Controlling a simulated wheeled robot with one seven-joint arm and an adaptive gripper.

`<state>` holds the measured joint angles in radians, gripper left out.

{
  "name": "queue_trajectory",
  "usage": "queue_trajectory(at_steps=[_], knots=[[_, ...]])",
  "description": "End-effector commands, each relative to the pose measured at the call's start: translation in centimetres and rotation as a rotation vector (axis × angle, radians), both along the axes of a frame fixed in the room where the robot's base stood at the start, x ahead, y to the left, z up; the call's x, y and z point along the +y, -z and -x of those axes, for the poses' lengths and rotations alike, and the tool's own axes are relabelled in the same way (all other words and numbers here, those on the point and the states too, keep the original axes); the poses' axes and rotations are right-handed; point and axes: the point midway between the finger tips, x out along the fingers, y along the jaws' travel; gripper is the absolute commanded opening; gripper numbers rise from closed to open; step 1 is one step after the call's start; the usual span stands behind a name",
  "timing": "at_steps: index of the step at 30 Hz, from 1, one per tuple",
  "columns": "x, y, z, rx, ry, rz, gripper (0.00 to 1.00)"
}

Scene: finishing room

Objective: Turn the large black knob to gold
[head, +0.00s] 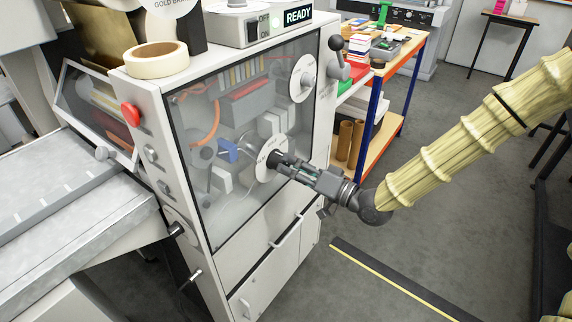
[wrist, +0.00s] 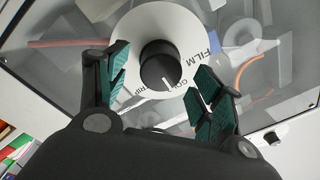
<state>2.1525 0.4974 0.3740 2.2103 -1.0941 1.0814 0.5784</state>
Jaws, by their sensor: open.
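The large black knob (wrist: 160,66) sits at the centre of a round white dial (wrist: 148,24) in the wrist view. FILM shows on the dial's right side; lettering that looks like GOLD and STRIP is partly readable below the knob. The knob's white mark points down in the picture, near that lettering; the exact setting is unclear. In the head view the dial (head: 265,168) is on the machine's clear front panel, with the knob largely hidden by my gripper (head: 280,161). My gripper (wrist: 163,75) is open, its green-padded fingers on either side of the knob, with visible gaps in the wrist view.
A smaller white dial (head: 303,75) is higher on the same panel. A red button (head: 131,114) is on the machine's left edge. A READY display (head: 299,16) and tape roll (head: 157,61) are on top. A shelf cart (head: 386,75) stands behind. Open floor lies right.

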Motion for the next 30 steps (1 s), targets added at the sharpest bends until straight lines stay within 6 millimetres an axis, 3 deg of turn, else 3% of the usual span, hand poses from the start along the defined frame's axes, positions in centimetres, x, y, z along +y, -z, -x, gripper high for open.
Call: queue_trajectory(at_steps=[9, 15, 30], knots=[[-4.8, 0.2, 3.3, 0.001, 0.003, 0.0, 0.67], [-6.6, 0.2, 4.6, 0.0, 0.001, 0.0, 0.67], [-7.3, 0.3, 5.1, 0.0, 0.0, 0.0, 0.67]])
